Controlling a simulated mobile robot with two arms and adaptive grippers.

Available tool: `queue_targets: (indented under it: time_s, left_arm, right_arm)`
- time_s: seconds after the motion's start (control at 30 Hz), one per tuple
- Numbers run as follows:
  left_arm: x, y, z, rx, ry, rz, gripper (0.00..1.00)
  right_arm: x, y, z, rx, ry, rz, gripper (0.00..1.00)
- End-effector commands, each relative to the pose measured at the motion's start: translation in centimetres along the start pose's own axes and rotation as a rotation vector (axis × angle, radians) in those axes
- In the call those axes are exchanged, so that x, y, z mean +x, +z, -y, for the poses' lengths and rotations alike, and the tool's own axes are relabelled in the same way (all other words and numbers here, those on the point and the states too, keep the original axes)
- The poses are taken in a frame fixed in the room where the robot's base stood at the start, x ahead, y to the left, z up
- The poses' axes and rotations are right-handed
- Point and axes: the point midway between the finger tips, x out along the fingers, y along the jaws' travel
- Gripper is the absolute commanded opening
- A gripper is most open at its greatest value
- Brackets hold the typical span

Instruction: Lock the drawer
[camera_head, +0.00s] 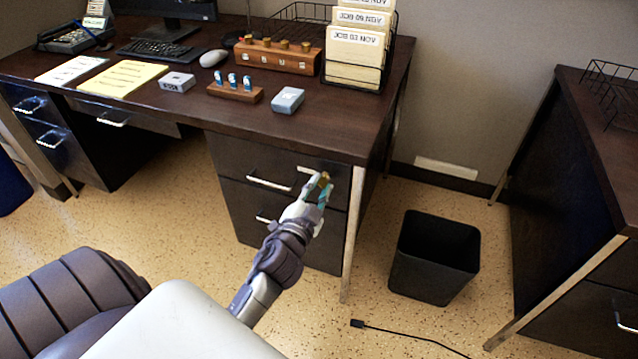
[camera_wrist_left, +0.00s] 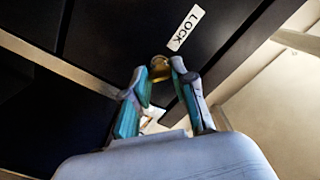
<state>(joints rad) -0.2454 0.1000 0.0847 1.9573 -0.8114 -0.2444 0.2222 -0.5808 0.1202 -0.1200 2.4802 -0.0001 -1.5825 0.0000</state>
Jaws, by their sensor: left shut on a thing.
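The dark drawer (camera_head: 235,158) is the top one in the desk pedestal's right-hand part and looks closed, with a silver bar handle (camera_head: 270,182). A white label reading LOCK (camera_wrist_left: 186,28) is on the dark front in the left wrist view; it also shows in the head view (camera_head: 309,170). My left gripper (camera_head: 323,188) is at the drawer front by the label. Its teal-padded fingers (camera_wrist_left: 150,95) are closed around a small brass piece (camera_wrist_left: 159,68) at the lock. Whether that piece is a key or the lock knob I cannot tell. My right gripper is not in view.
A black waste bin (camera_head: 435,258) stands on the floor right of the desk. A black cable (camera_head: 400,335) lies in front of it. Another dark desk (camera_head: 570,170) is at the right. The desktop (camera_head: 190,110) holds stamps, a file rack (camera_head: 355,55) and a keyboard.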

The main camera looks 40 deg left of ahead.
Motion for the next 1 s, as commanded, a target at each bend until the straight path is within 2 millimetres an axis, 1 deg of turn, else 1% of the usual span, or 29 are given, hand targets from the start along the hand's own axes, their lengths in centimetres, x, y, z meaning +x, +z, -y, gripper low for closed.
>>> queue_targets:
  time_s: [0.03,0.23,0.3,0.6,0.8,1.0]
  left_arm:
    - [0.0,-0.1,0.1,0.043,0.001,0.000,0.00]
    - [0.0,-0.1,0.1,0.232,0.001,0.001,0.00]
    - [0.0,-0.1,0.0,0.300,0.001,0.000,0.00]
    - [0.0,-0.1,0.0,0.573,0.001,0.000,0.00]
    - [0.0,0.0,0.0,0.722,0.001,-0.001,0.00]
    - [0.0,0.0,-0.1,0.823,0.001,-0.001,0.00]
  right_arm:
    - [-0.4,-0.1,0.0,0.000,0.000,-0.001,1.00]
    - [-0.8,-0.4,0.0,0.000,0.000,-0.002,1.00]
    - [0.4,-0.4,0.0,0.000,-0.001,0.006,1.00]
    - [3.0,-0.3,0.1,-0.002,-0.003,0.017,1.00]
    - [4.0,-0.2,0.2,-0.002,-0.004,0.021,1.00]
    - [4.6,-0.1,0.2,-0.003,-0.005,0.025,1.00]
